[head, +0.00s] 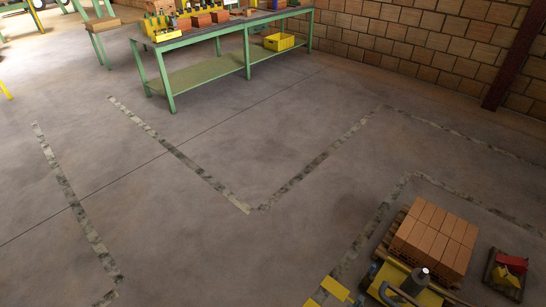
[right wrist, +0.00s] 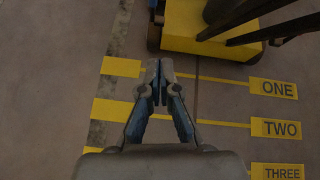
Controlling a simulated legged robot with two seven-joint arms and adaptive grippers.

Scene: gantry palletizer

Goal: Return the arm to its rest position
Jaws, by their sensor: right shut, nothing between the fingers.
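My right gripper (right wrist: 159,82) shows in the right wrist view. Its two fingertips meet, and nothing is between them. It points over the concrete floor, across yellow floor lines. It is not in the head view. My left gripper is in neither view.
Yellow floor labels ONE (right wrist: 274,88), TWO (right wrist: 276,128) and THREE (right wrist: 283,172) lie at right. A yellow machine (head: 403,283) stands by a pallet of bricks (head: 437,236) in the head view. A green workbench (head: 208,75) stands at the back. The middle floor is clear.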

